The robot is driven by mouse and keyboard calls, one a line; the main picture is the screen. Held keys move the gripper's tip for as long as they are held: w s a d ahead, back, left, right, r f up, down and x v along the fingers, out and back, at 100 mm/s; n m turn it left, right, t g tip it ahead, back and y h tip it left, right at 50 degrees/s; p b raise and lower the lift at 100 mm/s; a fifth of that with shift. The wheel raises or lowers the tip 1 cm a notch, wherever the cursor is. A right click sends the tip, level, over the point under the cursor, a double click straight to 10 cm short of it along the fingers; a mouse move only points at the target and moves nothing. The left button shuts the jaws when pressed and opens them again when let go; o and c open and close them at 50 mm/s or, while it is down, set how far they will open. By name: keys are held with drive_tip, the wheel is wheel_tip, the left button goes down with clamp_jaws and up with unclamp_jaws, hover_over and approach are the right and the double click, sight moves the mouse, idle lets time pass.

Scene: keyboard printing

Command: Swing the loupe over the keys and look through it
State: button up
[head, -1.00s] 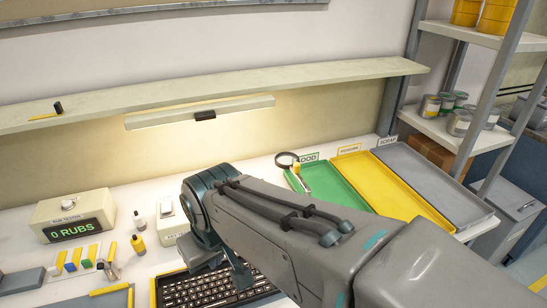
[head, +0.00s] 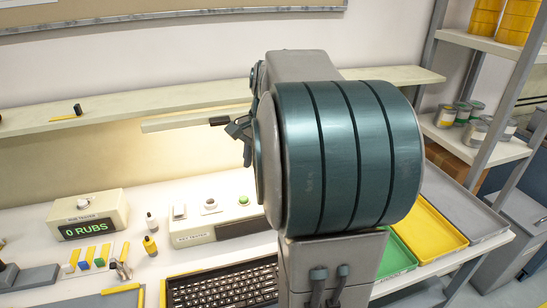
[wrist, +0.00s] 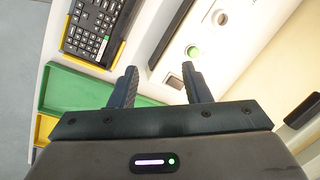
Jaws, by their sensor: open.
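The black keyboard (head: 222,286) lies in a yellow-edged holder at the front of the bench in the head view. It shows at the upper left of the wrist view (wrist: 95,28). The loupe is in neither view now; my raised arm covers that part of the bench in the head view. My gripper (wrist: 160,74) is open, with nothing between its fingers. In the wrist view the fingers point toward the key tester. In the head view the gripper (head: 238,130) shows only partly, left of my arm, in front of the lamp bar.
The key tester (head: 195,238) stands behind the keyboard. The green tray (head: 398,256), yellow tray (head: 432,238) and grey tray (head: 470,212) lie at the right. The rub tester (head: 88,217) and small bottles stand left. A shelf (head: 150,105) runs along the wall.

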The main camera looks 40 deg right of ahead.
drive_tip(key=w+d+f+m+g+h, duration=0.1)
drive_tip(key=w+d+m, duration=0.2)
drive_tip(key=d+m, duration=0.55)
drive_tip(key=w+d+m+g, duration=0.15)
drive_tip(key=d+m, duration=0.25)
drive_tip(key=d, duration=1)
drive_tip(key=shift+t, duration=0.35)
drive_tip(key=f, duration=0.4)
drive_tip(key=f+p, duration=0.1)
drive_tip(key=f, duration=0.9)
drive_tip(key=shift+w+a+p, duration=0.3)
drive_tip(key=shift+a+p, duration=0.05)
drive_tip(key=shift+p, duration=0.05)
clamp_jaws()
